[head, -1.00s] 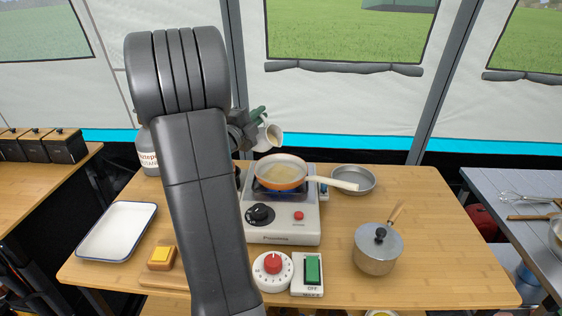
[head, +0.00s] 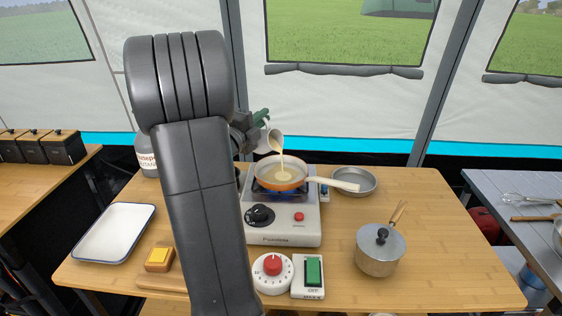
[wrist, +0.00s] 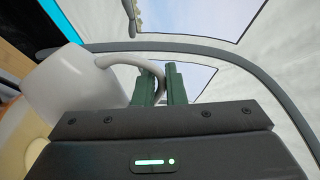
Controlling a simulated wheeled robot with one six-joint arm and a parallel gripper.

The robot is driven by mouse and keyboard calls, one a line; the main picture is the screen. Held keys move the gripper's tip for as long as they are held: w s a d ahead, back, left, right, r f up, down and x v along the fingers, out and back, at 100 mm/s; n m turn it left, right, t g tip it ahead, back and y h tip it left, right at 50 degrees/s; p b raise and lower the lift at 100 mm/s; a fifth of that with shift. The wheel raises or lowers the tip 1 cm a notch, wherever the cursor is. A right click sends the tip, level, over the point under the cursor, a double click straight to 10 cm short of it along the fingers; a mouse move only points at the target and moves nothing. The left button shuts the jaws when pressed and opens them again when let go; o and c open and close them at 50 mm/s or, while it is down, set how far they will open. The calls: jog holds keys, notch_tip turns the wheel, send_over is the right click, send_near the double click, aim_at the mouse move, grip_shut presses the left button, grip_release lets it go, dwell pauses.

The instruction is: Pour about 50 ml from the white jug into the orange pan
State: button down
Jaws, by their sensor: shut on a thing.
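The white jug (head: 276,141) is tilted above the orange pan (head: 281,187). A thin pale stream runs from its lip into the pan, where pale liquid lies in the bottom. The pan sits on the portable stove (head: 281,222), and a blue flame shows under it. My gripper (head: 262,117) is at the upper left of the pan, partly hidden behind my arm. In the wrist view my gripper (wrist: 160,86) is shut on the handle of the jug (wrist: 72,88), which hangs tilted to the left.
A grey dish (head: 354,181) lies behind the pan's handle. A lidded pot (head: 380,250) stands at the right. A red-knobbed timer (head: 272,268) and a green switch (head: 313,271) stand in front of the stove. A white tray (head: 115,232) and butter (head: 159,259) are at the left.

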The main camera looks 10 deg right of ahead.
jog(key=shift+s+d+f+m+h+b, duration=0.2)
jog(key=shift+s+d+m+h+b, duration=0.2)
jog(key=shift+m+b, duration=0.5)
dwell(1.2)
jog(key=r+n+p, duration=0.1)
jog(key=p, duration=0.1)
jog(key=w+a+r+n+y+p, duration=0.1)
jog(key=n+p, duration=0.1)
jog(key=shift+w+a, duration=0.2)
jog(key=shift+w, duration=0.1)
jog(key=n, duration=0.1)
jog(key=w+f+n+p, duration=0.1)
jog(key=n, duration=0.1)
jog(key=shift+a+f, duration=0.3)
jog(key=shift+a, duration=0.1)
jog(key=shift+f, duration=0.15)
